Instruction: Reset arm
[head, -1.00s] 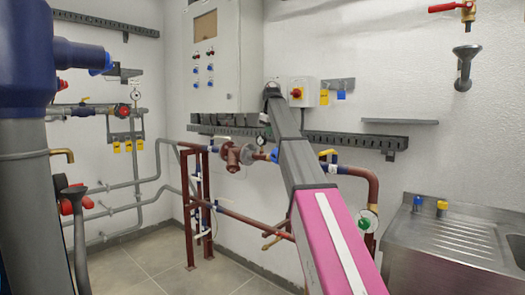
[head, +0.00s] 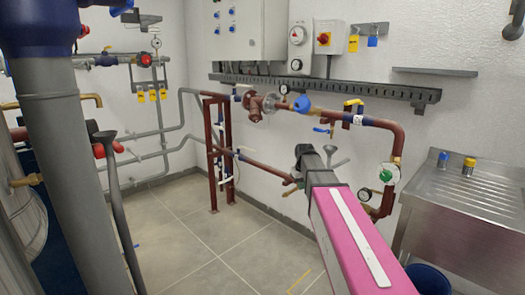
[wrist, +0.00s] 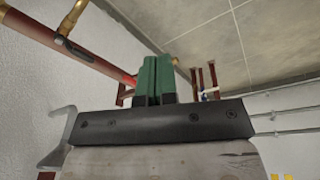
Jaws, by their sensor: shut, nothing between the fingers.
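My gripper (wrist: 155,80) shows in the wrist view as two green fingers pressed together, with nothing held between them. A black bar with screws, part of my gripper body, crosses below them. In the head view my pink and grey arm (head: 345,235) reaches up from the bottom right toward the red-brown pipework (head: 375,130); the fingers are hidden there. In the wrist view a red-brown pipe (wrist: 70,45) runs at the upper left; I cannot tell its distance from the fingers.
A steel sink (head: 465,200) is at the right, with a blue bucket (head: 428,278) below. A thick grey pipe (head: 65,160) and tank are at the left. The tiled floor (head: 200,240) between is mostly clear.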

